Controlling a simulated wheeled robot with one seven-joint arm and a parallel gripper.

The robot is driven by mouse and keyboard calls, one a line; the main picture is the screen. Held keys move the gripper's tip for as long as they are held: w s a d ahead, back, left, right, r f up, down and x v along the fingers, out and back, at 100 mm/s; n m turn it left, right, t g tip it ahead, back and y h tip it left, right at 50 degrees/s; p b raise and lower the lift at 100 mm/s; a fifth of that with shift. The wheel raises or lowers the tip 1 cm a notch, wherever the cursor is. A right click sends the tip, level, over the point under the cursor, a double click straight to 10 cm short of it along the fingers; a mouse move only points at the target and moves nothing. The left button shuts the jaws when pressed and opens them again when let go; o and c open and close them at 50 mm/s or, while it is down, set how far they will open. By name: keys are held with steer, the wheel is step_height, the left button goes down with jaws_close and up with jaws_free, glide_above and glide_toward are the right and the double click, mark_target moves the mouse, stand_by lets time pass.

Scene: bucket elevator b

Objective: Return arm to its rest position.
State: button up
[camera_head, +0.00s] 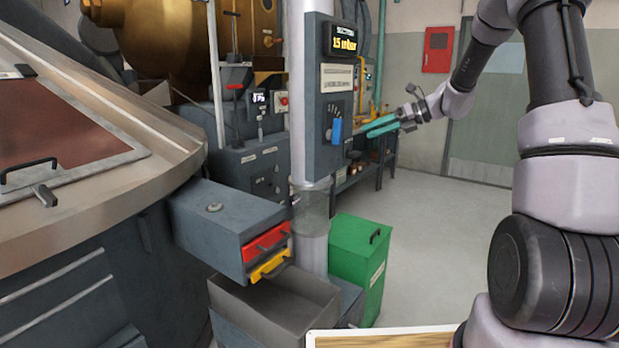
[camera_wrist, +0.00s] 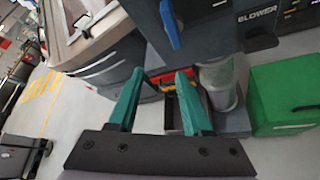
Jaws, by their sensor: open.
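My gripper (camera_head: 374,129) is at the middle right of the head view, with its two teal fingers pointing left toward the grey control column (camera_head: 338,85). The wrist view shows the fingers (camera_wrist: 160,98) spread apart with nothing between them. My arm reaches in from the right side, raised above the floor. The blue lever (camera_head: 337,131) on the column is close to the fingertips in the head view; I cannot tell the exact gap. It also shows at the top of the wrist view (camera_wrist: 170,24), beyond the fingers.
A grey box with red (camera_head: 266,242) and yellow (camera_head: 269,266) handles stands left of the column. An open grey bin (camera_head: 275,300) is below it. A green bin (camera_head: 359,262) stands right of the column. Floor at the right is clear toward the grey door (camera_head: 490,120).

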steer(key=s+a+r+n+h, duration=0.1)
steer(key=s+r+n+h, duration=0.25)
steer(key=s+n, duration=0.4)
steer(key=s+r+n+h, duration=0.2)
steer(key=s+r+n, duration=0.25)
steer(key=s, duration=0.55)
steer(key=s+d+n+t+h, duration=0.1)
steer(key=s+d+n+h, duration=0.1)
steer(key=s+n, duration=0.4)
steer(key=s+d+r+n+t+h, duration=0.1)
steer(key=s+d+n+t+h, duration=0.1)
steer(key=s+n, duration=0.5)
steer(key=s+d, duration=0.1)
steer(key=s, duration=0.2)
steer(key=shift+s+d+h, duration=0.3)
steer(key=shift+h, duration=0.05)
